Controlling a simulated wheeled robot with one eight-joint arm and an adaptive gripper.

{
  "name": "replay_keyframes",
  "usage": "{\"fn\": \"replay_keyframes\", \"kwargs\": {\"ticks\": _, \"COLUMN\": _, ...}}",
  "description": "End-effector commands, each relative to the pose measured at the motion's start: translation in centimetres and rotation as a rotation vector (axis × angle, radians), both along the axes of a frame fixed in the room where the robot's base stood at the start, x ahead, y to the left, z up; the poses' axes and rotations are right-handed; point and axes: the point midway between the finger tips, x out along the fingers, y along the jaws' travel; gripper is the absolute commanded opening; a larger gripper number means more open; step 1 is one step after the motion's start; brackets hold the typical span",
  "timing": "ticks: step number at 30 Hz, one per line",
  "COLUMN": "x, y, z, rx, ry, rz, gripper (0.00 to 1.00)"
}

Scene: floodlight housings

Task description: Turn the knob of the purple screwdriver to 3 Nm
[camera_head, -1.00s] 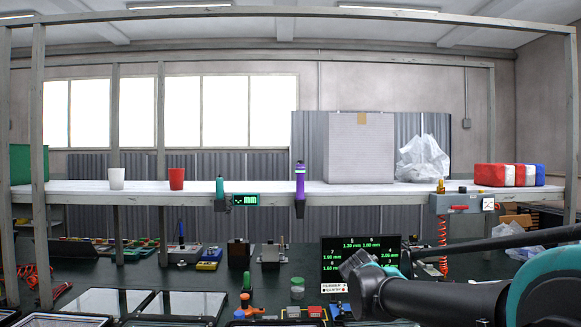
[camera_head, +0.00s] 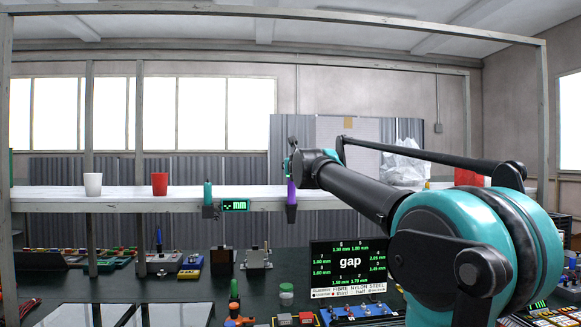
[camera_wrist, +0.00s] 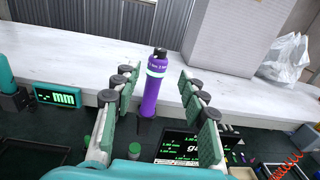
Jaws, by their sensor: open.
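The purple screwdriver (camera_head: 291,192) stands upright in a dark holder at the front edge of the white shelf. In the wrist view the purple screwdriver (camera_wrist: 155,88) has a dark knob on top and a pale teal ring below it with small markings too small to read. My gripper (camera_wrist: 157,105) is open, its two fingers on either side of the screwdriver in that view, apart from it. In the head view my arm reaches to the screwdriver and its end (camera_head: 292,160) is near the screwdriver's upper part, partly covering it.
A teal tool (camera_head: 208,194) and a green "mm" display (camera_head: 236,205) sit left of the screwdriver on the shelf edge. A white cup (camera_head: 93,184) and a red cup (camera_head: 159,184) stand on the shelf. A screen (camera_head: 349,268) reading "gap" stands below. A grey box (camera_wrist: 234,45) stands behind.

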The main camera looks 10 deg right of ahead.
Motion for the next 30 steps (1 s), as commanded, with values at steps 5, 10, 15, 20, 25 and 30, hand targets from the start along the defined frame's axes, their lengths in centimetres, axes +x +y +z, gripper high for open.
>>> {"fn": "replay_keyframes", "kwargs": {"ticks": 5, "x": 3.3, "y": -0.2, "z": 0.0, "rx": 0.002, "ry": 0.0, "rz": -0.002, "gripper": 0.43}}
{"fn": "replay_keyframes", "kwargs": {"ticks": 10, "x": 6.3, "y": -0.3, "z": 0.0, "rx": 0.002, "ry": 0.0, "rz": -0.001, "gripper": 0.43}}
{"fn": "replay_keyframes", "kwargs": {"ticks": 15, "x": 9.1, "y": -0.5, "z": 0.0, "rx": 0.003, "ry": 0.0, "rz": -0.001, "gripper": 0.43}}
{"fn": "replay_keyframes", "kwargs": {"ticks": 20, "x": 11.4, "y": -0.6, "z": -0.1, "rx": 0.003, "ry": 0.0, "rz": -0.002, "gripper": 0.43}}
{"fn": "replay_keyframes", "kwargs": {"ticks": 25, "x": 12.8, "y": -0.7, "z": -0.1, "rx": 0.003, "ry": 0.0, "rz": -0.002, "gripper": 0.43}}
{"fn": "replay_keyframes", "kwargs": {"ticks": 30, "x": 13.3, "y": -0.7, "z": -0.1, "rx": 0.003, "ry": 0.0, "rz": -0.002, "gripper": 0.43}}
